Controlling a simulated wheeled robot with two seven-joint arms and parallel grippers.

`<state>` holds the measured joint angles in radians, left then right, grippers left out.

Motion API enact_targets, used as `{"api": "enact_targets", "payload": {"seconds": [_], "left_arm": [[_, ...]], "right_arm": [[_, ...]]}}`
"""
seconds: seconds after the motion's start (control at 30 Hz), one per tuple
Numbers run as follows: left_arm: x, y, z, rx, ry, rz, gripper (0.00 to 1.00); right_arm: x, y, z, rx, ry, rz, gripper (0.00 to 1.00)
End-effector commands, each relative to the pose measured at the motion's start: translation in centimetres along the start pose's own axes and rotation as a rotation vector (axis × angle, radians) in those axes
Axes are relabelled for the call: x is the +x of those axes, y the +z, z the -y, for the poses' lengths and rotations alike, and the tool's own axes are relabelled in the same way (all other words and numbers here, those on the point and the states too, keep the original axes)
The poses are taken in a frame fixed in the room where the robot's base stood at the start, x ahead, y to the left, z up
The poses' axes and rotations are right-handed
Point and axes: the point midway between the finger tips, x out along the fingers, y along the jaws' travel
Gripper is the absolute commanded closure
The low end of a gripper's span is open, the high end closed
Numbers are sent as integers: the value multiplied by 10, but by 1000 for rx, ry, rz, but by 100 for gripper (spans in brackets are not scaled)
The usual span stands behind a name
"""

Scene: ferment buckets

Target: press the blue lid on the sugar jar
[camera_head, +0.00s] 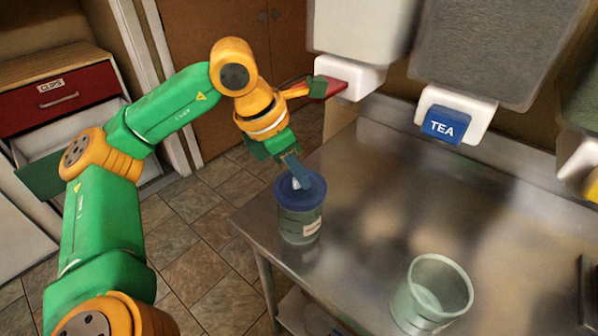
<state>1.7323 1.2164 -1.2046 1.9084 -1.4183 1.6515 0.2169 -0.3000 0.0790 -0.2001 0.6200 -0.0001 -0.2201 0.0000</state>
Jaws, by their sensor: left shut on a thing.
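The sugar jar (300,228) is a clear, bluish jar with a pale label, standing upright on the steel counter near its left end. The blue lid (312,193) covers the jar's mouth and looks about level. Whether it is fully seated cannot be told. My left gripper (296,179) reaches down from above and is shut on the blue lid at its middle. The fingers hide part of the lid's top. The label's text is too small to read. My right gripper is not in view.
An open, empty-looking glass jar (431,292) stands on the steel counter (370,215) to the right. Wall dispensers hang above, with a red lever (330,87) and a blue TEA lever (446,126). The counter between the jars is clear. A red drawer (55,92) is at left.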

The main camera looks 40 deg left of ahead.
Motion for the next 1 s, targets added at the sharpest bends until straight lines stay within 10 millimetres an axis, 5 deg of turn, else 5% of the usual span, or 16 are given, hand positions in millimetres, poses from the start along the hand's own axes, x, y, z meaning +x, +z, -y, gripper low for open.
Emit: {"api": "enact_targets", "payload": {"seconds": [0.17, 0.2, 0.3, 0.53, 0.67, 1.0], "left_arm": [[0, 0, 0, 0, 0, 0, 100], [0, 0, 0, 0, 0, 0, 82], [0, 0, 0, 0, 0, 0, 55], [0, 0, 0, 0, 0, 0, 55], [0, 0, 0, 0, 0, 0, 26], [-6, 3, 0, 0, 0, 1, 26]], "right_arm": [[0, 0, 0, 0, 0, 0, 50], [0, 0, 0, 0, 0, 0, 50], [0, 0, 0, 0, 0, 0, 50], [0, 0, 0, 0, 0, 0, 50], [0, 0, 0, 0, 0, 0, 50], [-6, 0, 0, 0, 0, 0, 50]]}}
